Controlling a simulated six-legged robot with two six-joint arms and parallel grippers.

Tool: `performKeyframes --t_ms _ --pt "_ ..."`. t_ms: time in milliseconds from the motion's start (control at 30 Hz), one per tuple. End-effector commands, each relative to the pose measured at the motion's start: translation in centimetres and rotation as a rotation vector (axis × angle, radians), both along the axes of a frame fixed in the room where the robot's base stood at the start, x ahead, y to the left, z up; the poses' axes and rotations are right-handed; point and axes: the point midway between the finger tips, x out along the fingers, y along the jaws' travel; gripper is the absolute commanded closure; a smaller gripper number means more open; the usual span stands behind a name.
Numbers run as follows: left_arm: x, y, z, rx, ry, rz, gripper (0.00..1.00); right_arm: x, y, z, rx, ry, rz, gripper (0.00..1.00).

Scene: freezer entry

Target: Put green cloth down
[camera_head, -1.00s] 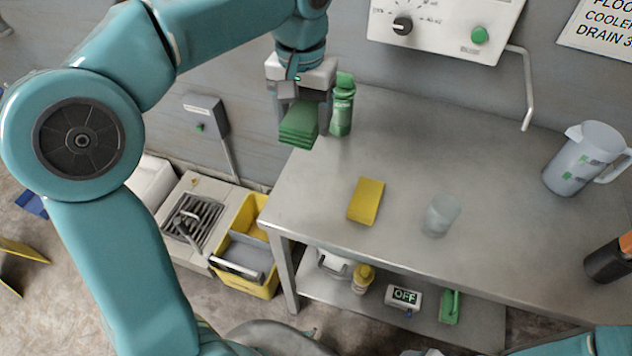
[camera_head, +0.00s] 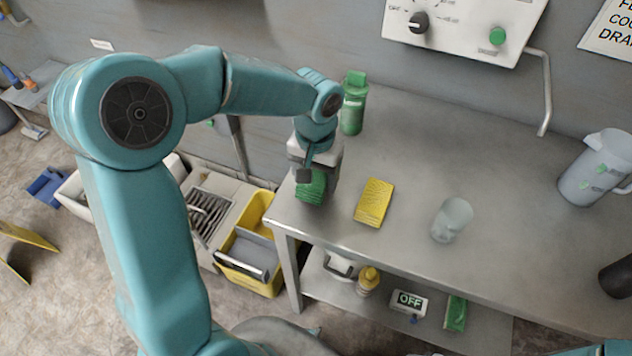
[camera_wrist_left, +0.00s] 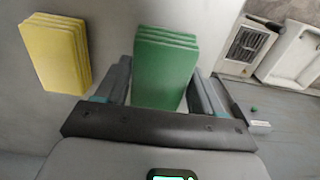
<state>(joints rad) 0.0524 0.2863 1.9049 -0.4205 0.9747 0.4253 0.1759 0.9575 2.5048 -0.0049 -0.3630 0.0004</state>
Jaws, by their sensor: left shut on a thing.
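The green cloth (camera_head: 312,186) is a folded stack held in my left gripper (camera_head: 312,178), at the left end of the steel table (camera_head: 425,135). In the left wrist view the green cloth (camera_wrist_left: 163,70) sits between the two fingers of the left gripper (camera_wrist_left: 160,92). The gripper is shut on it. In the head view the cloth is low over the tabletop; whether it touches is hard to tell. My right gripper is not in view.
A yellow cloth (camera_head: 374,203) lies just right of the green cloth. A green bottle (camera_head: 353,105) stands behind. A clear cup (camera_head: 452,219) and a jug (camera_head: 595,172) stand farther right. A yellow bucket (camera_head: 252,255) is on the floor at left. The table's middle is clear.

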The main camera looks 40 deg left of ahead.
Motion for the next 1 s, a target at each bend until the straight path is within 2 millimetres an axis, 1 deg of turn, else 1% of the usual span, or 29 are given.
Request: performKeyframes --t_ms 33,100,167,433,567,600,633,667,900,1000 --pt "-0.1 0.0 -1.0 0.001 0.005 -0.001 0.57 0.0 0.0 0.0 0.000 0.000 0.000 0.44" --pt "0.0 0.0 -2.0 0.001 0.004 0.000 0.57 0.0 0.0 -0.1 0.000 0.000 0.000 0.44" --pt "0.1 0.0 -2.5 0.001 0.002 0.000 0.57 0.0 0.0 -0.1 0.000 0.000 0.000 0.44" --pt "0.1 0.0 -2.7 0.001 0.000 0.000 0.57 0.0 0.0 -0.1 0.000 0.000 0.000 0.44" --pt "0.1 0.0 -3.1 0.001 0.000 0.000 0.57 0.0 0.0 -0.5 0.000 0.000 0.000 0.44" --pt "0.1 0.0 -2.9 0.001 0.000 0.000 0.19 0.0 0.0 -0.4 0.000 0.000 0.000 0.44" --pt "0.1 0.0 -2.9 0.001 0.000 0.000 0.10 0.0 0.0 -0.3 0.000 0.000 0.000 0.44" --pt "0.1 0.0 -2.9 0.001 0.000 0.000 0.07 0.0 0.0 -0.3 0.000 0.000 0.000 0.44" --pt "0.1 0.0 -2.9 0.001 0.000 0.000 0.07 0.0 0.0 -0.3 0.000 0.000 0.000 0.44" --pt "0.1 0.0 -2.3 0.001 0.000 0.000 0.07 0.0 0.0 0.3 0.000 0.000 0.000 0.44"
